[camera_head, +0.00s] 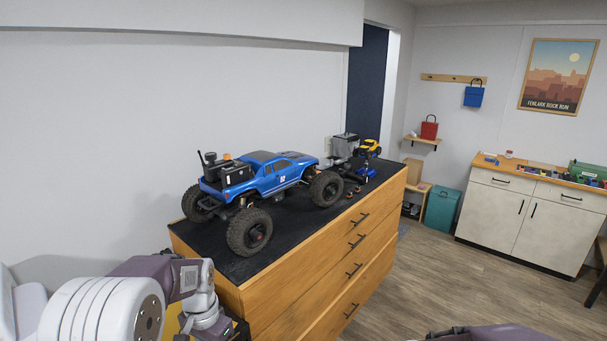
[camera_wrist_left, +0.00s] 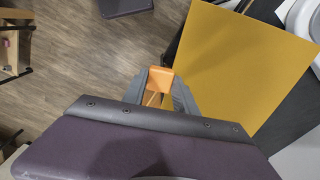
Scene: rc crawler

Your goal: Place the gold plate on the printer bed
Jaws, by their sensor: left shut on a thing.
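The gold plate (camera_wrist_left: 235,62) is a flat square, tilted in the left wrist view, with a dark surface behind it. My left gripper (camera_wrist_left: 162,92) is at its left corner, shut on an orange tab-like piece (camera_wrist_left: 159,82) that appears to belong to the plate. A small yellow patch (camera_head: 171,321), probably the plate, shows beside my left arm in the head view; the fingertips are hidden there. My right gripper is out of view. I cannot identify a printer bed in either view.
A blue crawler truck (camera_head: 275,178) stands on the black top of a wooden drawer cabinet (camera_head: 310,285). A grey device (camera_head: 345,146) and a small yellow vehicle (camera_head: 368,147) stand behind it. A pale cabinet (camera_head: 520,215) is at the right; the floor (camera_head: 430,280) between is clear.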

